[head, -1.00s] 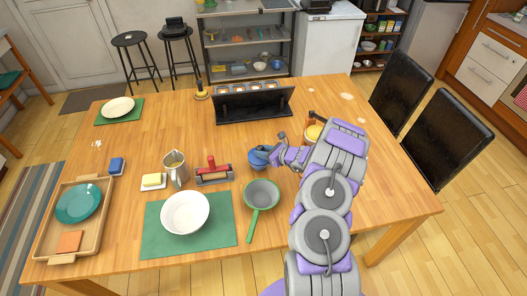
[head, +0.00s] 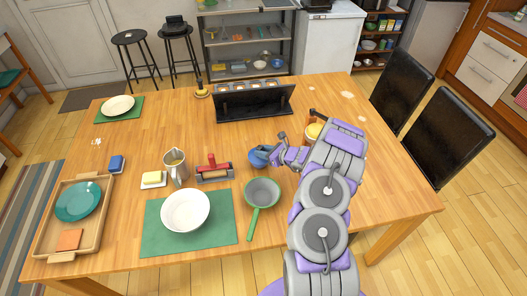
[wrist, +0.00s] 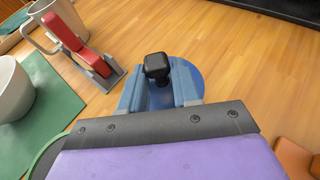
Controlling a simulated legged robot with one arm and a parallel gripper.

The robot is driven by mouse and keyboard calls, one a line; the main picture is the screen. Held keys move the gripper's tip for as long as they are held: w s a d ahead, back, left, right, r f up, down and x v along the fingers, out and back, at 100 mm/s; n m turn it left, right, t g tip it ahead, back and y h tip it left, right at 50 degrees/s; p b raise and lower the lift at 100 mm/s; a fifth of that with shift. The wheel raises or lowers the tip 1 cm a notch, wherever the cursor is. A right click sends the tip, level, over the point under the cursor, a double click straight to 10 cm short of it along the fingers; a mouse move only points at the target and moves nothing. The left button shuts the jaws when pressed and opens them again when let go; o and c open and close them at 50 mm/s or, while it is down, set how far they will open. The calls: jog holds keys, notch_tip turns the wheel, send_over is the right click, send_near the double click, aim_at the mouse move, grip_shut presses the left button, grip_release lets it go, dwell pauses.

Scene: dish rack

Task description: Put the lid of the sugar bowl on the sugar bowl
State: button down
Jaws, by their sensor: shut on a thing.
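The blue lid (wrist: 188,72) shows in the wrist view as a round disc with a black knob (wrist: 157,66). My gripper (wrist: 160,85) is shut on the knob, with one finger on each side. In the head view, my gripper (head: 276,152) is over the middle-right of the table, at a rounded blue shape (head: 258,157), which appears to be the sugar bowl with its lid. The fingers hide part of it. I cannot tell whether the lid touches the bowl's rim or sits level on it.
A green pan (head: 262,194) lies close in front, and a red-handled press (head: 213,172) stands to the left. A white bowl (head: 185,211) is on a green mat (head: 160,246). A dark rack (head: 255,105) stands behind. A yellow-topped item (head: 314,131) is behind my arm.

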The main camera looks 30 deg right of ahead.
jog(key=shift+f, duration=0.1)
jog(key=c, duration=0.7)
grip_release()
jog(key=shift+c, duration=0.2)
jog(key=p+v, duration=0.3)
jog(key=v, duration=1.4)
jog(key=shift+d, duration=0.15)
jog(key=shift+s, duration=0.1)
